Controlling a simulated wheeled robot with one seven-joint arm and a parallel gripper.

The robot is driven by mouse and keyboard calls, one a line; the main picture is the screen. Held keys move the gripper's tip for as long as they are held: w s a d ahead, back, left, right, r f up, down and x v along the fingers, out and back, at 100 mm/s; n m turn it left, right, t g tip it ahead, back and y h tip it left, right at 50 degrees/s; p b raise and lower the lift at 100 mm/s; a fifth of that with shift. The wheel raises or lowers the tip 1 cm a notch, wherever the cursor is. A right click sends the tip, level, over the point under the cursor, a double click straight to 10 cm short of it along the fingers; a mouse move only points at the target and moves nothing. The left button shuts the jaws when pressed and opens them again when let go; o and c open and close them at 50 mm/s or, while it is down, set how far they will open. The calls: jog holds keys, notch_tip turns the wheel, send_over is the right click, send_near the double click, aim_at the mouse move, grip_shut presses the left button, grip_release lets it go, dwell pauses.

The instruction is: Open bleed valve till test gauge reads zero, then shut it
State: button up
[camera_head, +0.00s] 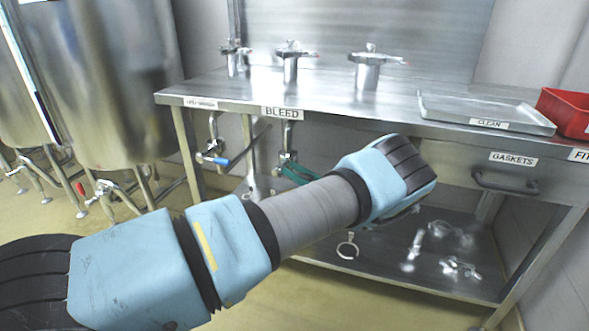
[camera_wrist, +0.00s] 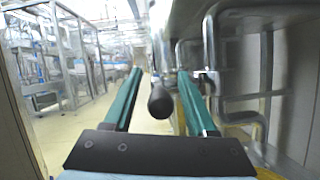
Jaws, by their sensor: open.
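The bench edge carries a BLEED label (camera_head: 283,113). A metal valve (camera_head: 287,157) hangs on a pipe under that label, partly hidden by my gripper. The teal fingers of my gripper (camera_head: 293,173) reach left under the bench to this valve. In the wrist view, my gripper (camera_wrist: 160,74) is open, with a dark rounded handle end (camera_wrist: 160,102) showing between the two fingers. I see no clear gap closed on either side, and whether a finger touches it I cannot tell. No gauge dial is readable in either view.
A second valve with a blue handle (camera_head: 220,160) hangs to the left, near the bench leg. The bench top (camera_head: 320,92) holds metal fittings, a CLEAN tray (camera_head: 485,110) and a red bin (camera_head: 565,110). Loose fittings lie on the lower shelf (camera_head: 400,278). Tanks (camera_head: 110,85) stand at left.

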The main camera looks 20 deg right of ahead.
jog(key=shift+w+a, duration=0.15)
grip_shut()
dwell(0.4)
dwell(1.0)
